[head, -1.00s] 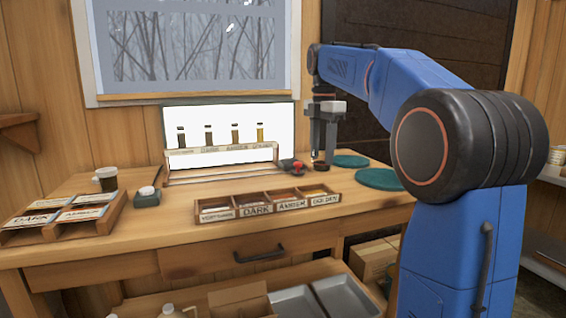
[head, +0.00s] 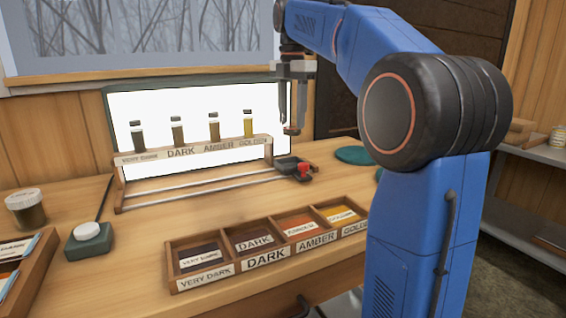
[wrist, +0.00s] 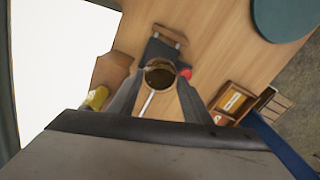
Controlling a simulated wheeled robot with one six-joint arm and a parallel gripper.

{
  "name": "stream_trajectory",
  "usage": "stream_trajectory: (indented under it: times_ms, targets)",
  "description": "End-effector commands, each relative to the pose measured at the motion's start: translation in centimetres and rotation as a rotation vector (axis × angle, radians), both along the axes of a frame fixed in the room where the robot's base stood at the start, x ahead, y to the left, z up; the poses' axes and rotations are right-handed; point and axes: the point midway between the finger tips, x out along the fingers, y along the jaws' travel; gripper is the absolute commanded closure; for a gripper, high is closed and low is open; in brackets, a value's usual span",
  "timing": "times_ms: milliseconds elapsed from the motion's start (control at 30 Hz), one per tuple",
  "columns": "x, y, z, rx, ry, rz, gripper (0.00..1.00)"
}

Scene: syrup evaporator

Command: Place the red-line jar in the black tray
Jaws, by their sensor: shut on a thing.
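My gripper (wrist: 160,92) is shut on a small round jar (wrist: 160,76) with dark brown contents, seen from above in the wrist view. No red line can be made out on it. In the head view my gripper (head: 291,131) hangs over the back right of the table, above a small black tray (head: 287,162). The tray also shows in the wrist view as a dark shape (wrist: 160,50) beyond and below the jar, partly hidden by it. The jar appears held above the tray, not resting in it.
A red knob-like piece (head: 304,167) sits at the tray's right. A rack (head: 190,152) with several sample bottles stands left, before a lit white panel. A labelled compartment box (head: 270,240) lies in front. A green disc (head: 354,155) is at right. Bare tabletop lies between.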

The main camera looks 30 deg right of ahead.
Motion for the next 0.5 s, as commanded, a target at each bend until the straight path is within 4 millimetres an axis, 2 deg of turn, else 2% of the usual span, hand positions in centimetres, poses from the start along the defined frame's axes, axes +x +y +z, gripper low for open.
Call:
stream_trajectory:
  times_ms: [67,333,500]
  targets:
    - [-0.1,0.0,-0.3,0.000,0.001,0.001,0.85]
    - [-0.1,0.0,-4.2,0.001,0.001,0.002,0.85]
    - [-0.1,0.0,-5.6,0.000,0.000,0.001,0.85]
